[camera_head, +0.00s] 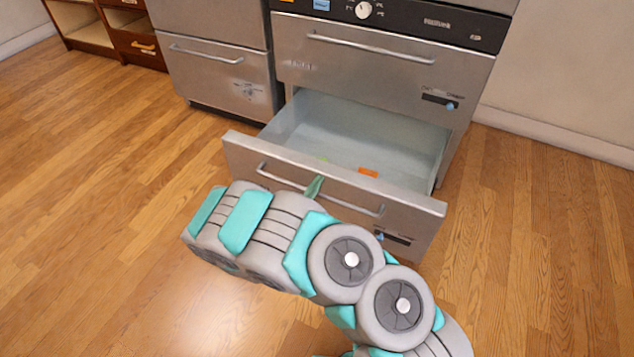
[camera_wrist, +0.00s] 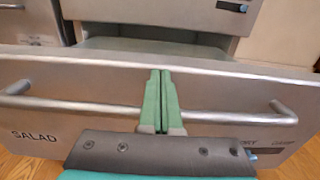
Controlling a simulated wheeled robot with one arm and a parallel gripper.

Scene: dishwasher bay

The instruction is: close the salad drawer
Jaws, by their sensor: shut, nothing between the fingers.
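The salad drawer (camera_head: 240,150) is the lowest drawer of the steel unit and stands pulled out. In the wrist view its front panel (camera_wrist: 60,72) bears the word SALAD and a long bar handle (camera_wrist: 220,117). In the head view, inside the drawer, lie an orange item (camera_head: 368,172) and a small green one. My gripper (camera_wrist: 161,75) has green fingers, shut together with nothing between them. They are in front of the drawer panel and overlap the handle's middle. I cannot tell whether they touch it. In the head view one fingertip (camera_head: 315,186) shows at the handle; my arm hides the rest.
Above the drawer is a shut drawer (camera_head: 370,65) with its own handle, under a control panel with a knob (camera_head: 363,9). A second steel unit (camera_head: 215,60) stands to the left, and a wooden cabinet (camera_head: 105,30) beyond. The wooden floor is clear on both sides.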

